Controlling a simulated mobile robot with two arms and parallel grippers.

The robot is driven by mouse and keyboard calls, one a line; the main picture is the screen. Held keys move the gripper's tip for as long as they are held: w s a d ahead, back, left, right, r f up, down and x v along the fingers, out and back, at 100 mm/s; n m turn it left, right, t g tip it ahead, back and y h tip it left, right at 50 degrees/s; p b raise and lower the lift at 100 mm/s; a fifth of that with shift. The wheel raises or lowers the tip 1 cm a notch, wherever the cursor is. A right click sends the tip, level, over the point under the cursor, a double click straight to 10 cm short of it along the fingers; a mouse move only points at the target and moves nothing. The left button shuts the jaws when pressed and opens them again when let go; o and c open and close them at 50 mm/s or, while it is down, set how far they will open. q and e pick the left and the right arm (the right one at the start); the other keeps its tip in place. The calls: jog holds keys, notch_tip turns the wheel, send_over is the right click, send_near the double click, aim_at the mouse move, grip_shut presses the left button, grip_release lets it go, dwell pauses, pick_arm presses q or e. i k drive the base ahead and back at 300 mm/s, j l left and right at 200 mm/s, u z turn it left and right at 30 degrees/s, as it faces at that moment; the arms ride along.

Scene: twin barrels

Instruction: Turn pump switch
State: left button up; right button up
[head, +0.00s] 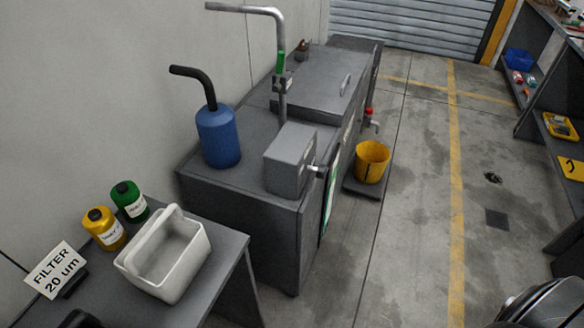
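A grey box (290,160) stands on the front right corner of the dark grey cabinet (250,211). A small light-coloured knob or lever (318,171) sticks out of the box's right side. It looks like the pump switch, but it is too small to tell its setting. A metal pipe (281,70) with a green-handled valve (280,62) rises behind the box. Neither of my grippers can be made out in the head view.
A blue canister (218,137) with a black spout stands left of the box. A yellow bucket (372,161) sits low at the cabinet's right. A white basket (188,268) and two bottles stand on the near table (221,268). The floor (420,230) to the right is largely clear.

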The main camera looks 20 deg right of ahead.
aim_at(321, 172)
jog(key=i+l+u, duration=0.1)
jog(key=l+u, duration=0.3)
jog(key=l, duration=0.3)
jog(key=l+u, duration=0.4)
jog(key=l, duration=0.3)
